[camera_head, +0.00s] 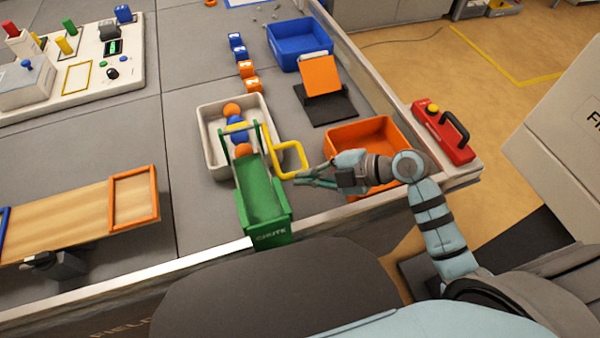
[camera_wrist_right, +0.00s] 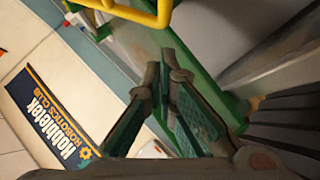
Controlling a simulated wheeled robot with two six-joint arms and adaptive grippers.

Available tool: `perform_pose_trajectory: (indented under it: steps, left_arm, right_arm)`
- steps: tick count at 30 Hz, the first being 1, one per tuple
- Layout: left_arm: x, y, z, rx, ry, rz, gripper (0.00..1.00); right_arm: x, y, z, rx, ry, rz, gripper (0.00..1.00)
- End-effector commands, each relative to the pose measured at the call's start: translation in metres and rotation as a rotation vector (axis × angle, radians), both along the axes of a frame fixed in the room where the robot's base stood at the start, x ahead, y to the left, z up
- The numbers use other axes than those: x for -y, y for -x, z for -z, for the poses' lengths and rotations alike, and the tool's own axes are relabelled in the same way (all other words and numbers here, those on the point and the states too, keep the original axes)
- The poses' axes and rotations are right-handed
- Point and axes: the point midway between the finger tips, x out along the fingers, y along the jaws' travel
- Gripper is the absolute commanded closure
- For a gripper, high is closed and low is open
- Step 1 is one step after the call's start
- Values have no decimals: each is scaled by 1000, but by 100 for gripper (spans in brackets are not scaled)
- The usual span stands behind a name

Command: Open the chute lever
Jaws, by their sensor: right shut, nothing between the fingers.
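The green chute (camera_head: 262,200) stands at the near table edge, with a green frame at its upper end. A bent yellow lever (camera_head: 300,158) sticks out from the frame to the right. My right gripper (camera_head: 300,180) is shut and empty, its fingertips close to the lever's lower end. Whether they touch it I cannot tell. In the right wrist view the shut fingers (camera_wrist_right: 167,75) point up the picture, and the yellow lever (camera_wrist_right: 135,14) lies just beyond them. Orange and blue balls (camera_head: 237,131) line up behind the frame. My left gripper is not in view.
A white tray (camera_head: 205,150) lies around the balls. An orange bin (camera_head: 405,135) sits behind my right gripper, and a blue bin (camera_head: 275,45) stands farther back. A red box with a black handle (camera_head: 455,155) is at right. A wooden board (camera_head: 80,220) lies left.

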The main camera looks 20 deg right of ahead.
Motion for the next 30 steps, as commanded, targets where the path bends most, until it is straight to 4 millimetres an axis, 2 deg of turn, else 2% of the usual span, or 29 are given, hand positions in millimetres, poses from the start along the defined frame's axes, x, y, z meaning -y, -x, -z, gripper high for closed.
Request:
perform_pose_trajectory:
  steps: [1,4,8,20,23,27,30]
  left_arm:
    - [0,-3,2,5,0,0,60]
    - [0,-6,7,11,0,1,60]
    - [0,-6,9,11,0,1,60]
    - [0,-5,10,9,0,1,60]
    - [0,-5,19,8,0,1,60]
    - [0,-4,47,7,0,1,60]
    - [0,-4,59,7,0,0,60]
  right_arm:
    - [-9,-4,5,0,-5,-3,100]
    - [-7,-17,20,-2,-1,-2,100]
    - [-8,-27,30,-1,0,-4,100]
    - [-8,-30,32,0,1,-3,100]
    - [-8,-32,38,13,0,-3,100]
    - [-8,-36,54,57,-2,-4,100]
    - [-8,-38,58,87,-5,-4,100]
